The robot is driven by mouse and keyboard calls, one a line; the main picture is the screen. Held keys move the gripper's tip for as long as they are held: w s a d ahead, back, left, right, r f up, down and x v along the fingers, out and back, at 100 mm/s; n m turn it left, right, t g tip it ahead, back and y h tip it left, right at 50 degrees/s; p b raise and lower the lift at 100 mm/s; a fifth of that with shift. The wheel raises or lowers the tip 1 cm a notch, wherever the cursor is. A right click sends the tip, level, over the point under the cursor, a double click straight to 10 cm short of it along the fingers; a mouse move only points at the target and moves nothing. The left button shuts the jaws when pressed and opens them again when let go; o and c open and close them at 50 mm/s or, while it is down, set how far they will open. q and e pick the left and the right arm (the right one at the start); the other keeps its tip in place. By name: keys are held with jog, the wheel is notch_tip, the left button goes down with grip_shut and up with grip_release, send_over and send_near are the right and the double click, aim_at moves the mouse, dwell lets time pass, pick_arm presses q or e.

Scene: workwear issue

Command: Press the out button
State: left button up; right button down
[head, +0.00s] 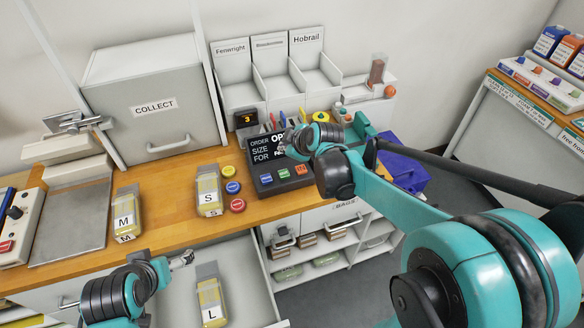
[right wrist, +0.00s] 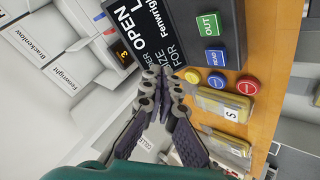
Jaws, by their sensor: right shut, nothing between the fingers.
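The out button (right wrist: 208,24) is green and marked OUT in the right wrist view. In the head view the green button (head: 284,174) sits between a blue button (head: 266,179) and an orange-red one (head: 301,170) on a dark control box. The blue one, marked READ, also shows in the right wrist view (right wrist: 216,58). My right gripper (head: 294,140) is shut and empty by the black order display (head: 262,146), behind and above the buttons, apart from the green one. Its fingertips show in the right wrist view (right wrist: 160,72). My left gripper (head: 184,259) is over the open drawer; its jaw state is unclear.
Yellow packages marked M (head: 125,222) and S (head: 209,198) lie on the wooden counter. A package marked L (head: 211,306) lies in the drawer. Loose yellow, blue and red discs (head: 237,205) lie left of the control box. Labelled bins (head: 232,90) stand behind it.

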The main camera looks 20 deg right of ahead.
dwell(0.4)
jog(key=b, duration=0.6)
send_over(285, 175)
notch_tip(285, 175, down, 8)
jog(key=shift+r, duration=0.2)
jog(key=shift+f+b, duration=0.6)
jog(key=shift+f, duration=0.15)
dwell(0.4)
jog(key=shift+f+b, duration=0.3)
jog(key=shift+f+b, duration=0.35)
jog(key=shift+f, duration=0.15)
dwell(0.6)
jog(key=shift+r, duration=0.2)
jog(key=shift+r+p, duration=0.8)
